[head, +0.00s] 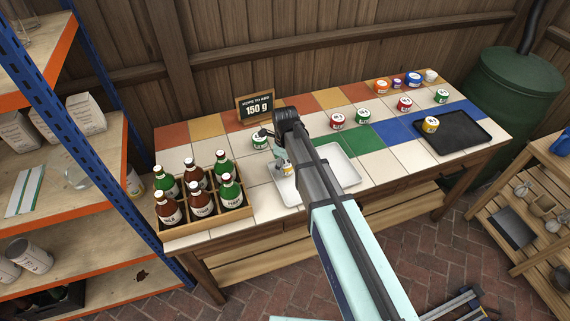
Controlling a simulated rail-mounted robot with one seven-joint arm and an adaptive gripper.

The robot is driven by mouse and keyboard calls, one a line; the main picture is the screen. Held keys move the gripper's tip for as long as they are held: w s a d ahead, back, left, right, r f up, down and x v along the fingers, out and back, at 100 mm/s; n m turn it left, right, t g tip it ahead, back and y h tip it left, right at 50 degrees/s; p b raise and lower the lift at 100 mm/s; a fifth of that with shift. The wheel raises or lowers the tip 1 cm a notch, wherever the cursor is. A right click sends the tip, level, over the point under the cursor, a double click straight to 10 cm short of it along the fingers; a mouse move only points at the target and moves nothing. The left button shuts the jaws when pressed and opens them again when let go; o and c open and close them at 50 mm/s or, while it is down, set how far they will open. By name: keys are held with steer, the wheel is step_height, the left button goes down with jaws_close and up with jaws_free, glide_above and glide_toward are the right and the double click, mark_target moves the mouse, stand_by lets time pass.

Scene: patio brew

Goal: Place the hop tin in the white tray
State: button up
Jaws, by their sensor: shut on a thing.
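The white tray (350,179) lies on the tiled table, partly hidden behind my arm. My gripper (284,162) is over the tray's left part, pointing down. It is shut on a small hop tin (288,170) with a pale body and a yellowish label. The tin is at or just above the tray floor; I cannot tell whether it touches. No other tin shows in the visible part of the tray.
A wooden crate (207,229) of green and brown bottles stands at the table's left front. Several tins stand along the back right. A black tray (466,140) holds a yellow tin (430,125).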

mark_target(285, 162)
steer(key=shift+f, duration=0.15)
steer(key=o, duration=1.1)
step_height(285, 162, up, 12)
steer(key=b, duration=0.3)
